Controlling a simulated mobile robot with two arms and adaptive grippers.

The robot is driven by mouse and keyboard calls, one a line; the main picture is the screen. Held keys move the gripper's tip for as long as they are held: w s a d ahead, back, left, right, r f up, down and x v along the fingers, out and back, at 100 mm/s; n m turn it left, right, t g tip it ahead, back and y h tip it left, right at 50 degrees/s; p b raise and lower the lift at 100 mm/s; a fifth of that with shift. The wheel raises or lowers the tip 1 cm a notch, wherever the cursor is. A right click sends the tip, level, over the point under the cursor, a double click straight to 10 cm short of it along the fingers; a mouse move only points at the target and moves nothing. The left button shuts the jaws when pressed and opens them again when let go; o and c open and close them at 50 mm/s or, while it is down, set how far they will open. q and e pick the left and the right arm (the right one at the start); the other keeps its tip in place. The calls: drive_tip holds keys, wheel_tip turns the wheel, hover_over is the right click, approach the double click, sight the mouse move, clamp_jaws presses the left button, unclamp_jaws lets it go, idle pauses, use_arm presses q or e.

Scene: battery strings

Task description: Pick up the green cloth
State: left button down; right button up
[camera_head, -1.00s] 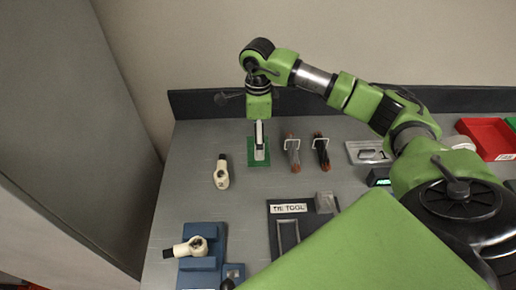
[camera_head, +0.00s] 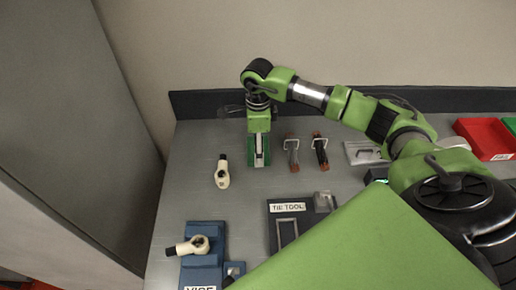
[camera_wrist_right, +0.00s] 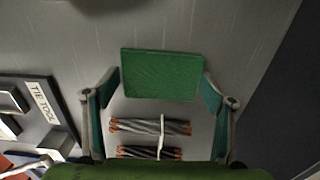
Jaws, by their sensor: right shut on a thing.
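The green cloth (camera_wrist_right: 162,75) is a flat green rectangle, seen between the two fingertips in the right wrist view. My right gripper (camera_head: 259,160) points down at the back left of the grey table, at the cloth's place. It is shut on the cloth, with one finger at each side edge. In the head view the gripper hides most of the cloth, and I cannot tell whether it is clear of the table. My left gripper is not in view.
Two dark bundles with orange ends, one (camera_head: 292,154) nearer and one (camera_head: 320,153) farther, lie right of the gripper. A cream fitting (camera_head: 222,173) lies left-front. A blue vise (camera_head: 203,262), a tie tool tray (camera_head: 272,232) and a red bin (camera_head: 484,137) stand around.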

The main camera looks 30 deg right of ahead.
drive_tip(key=shift+w+r+b, duration=0.1)
drive_tip(key=shift+r+b, duration=1)
drive_tip(key=shift+r, duration=0.1)
drive_tip(key=s+r, duration=0.1)
drive_tip(key=r, duration=0.1)
drive_tip(key=s+a+r+b, duration=0.1)
drive_tip(key=r, duration=0.1)
drive_tip(key=s+a+r, duration=0.1)
drive_tip(key=s, duration=0.1)
drive_tip(key=shift+r+b, duration=0.35)
drive_tip(key=shift+r, duration=0.05)
drive_tip(key=s+a+r+b, duration=0.2)
drive_tip(key=s+a+r, duration=0.2)
drive_tip(key=s, duration=0.5)
drive_tip(key=shift+r, duration=0.45)
